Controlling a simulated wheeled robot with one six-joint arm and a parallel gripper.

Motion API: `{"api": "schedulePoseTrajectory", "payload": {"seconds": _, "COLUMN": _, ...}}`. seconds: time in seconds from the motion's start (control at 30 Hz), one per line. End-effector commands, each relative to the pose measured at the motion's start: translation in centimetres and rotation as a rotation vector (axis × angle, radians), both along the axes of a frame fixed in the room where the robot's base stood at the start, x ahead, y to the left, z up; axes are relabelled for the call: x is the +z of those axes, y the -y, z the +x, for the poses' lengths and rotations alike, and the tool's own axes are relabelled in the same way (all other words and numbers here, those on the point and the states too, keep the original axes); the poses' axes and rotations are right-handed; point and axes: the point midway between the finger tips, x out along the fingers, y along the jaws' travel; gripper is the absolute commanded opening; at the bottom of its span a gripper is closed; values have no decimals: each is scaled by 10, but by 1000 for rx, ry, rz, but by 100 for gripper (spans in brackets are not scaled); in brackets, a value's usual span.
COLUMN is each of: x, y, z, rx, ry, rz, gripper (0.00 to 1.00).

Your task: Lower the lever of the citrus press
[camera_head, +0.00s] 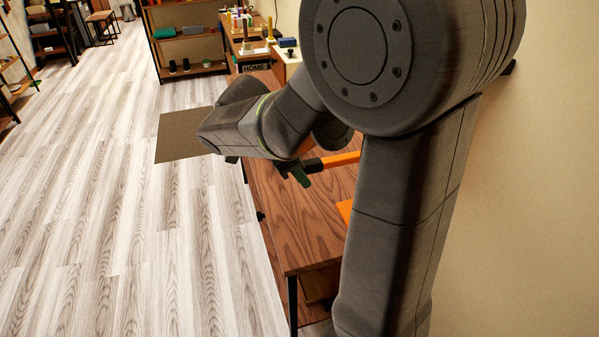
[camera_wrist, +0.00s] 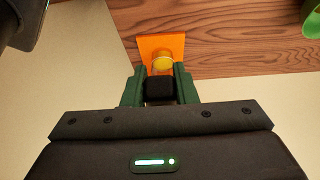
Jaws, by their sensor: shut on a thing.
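The citrus press shows in the head view as an orange lever bar (camera_head: 342,159) with a black handle end (camera_head: 314,165), and an orange base part (camera_head: 345,211) lower down. My arm hides the rest. The lever sticks out to the left, close to level. My gripper (camera_head: 296,170) is at its outer end. In the wrist view my gripper (camera_wrist: 160,92) has its green fingers on both sides of the black handle (camera_wrist: 159,88), shut on it. Beyond it are a round yellow part (camera_wrist: 162,63) and the orange base plate (camera_wrist: 174,43) on the wood top.
The wooden cabinet top (camera_head: 290,220) lies under the press, with a wall close on the right. A green round object (camera_wrist: 312,22) is at the wrist view's top right corner. Shelves (camera_head: 187,45) and small items stand far back. The floor (camera_head: 100,200) on the left is clear.

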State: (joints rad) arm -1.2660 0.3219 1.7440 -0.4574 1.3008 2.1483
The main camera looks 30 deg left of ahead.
Motion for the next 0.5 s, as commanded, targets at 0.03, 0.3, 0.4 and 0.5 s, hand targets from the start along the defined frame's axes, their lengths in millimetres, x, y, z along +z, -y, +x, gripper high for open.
{"api": "schedulePoseTrajectory", "payload": {"seconds": 0.03, "x": -4, "y": 1, "z": -1, "rx": 0, "ry": -4, "rz": -6, "gripper": 0}}
{"api": "schedulePoseTrajectory", "payload": {"seconds": 0.3, "x": -6, "y": 2, "z": -1, "rx": 0, "ry": -6, "rz": -8, "gripper": 0}}
{"api": "schedulePoseTrajectory", "payload": {"seconds": 0.4, "x": -6, "y": 2, "z": -1, "rx": 0, "ry": -6, "rz": -9, "gripper": 37}}
{"api": "schedulePoseTrajectory", "payload": {"seconds": 0.5, "x": -5, "y": 2, "z": -1, "rx": -1, "ry": -6, "rz": -8, "gripper": 47}}
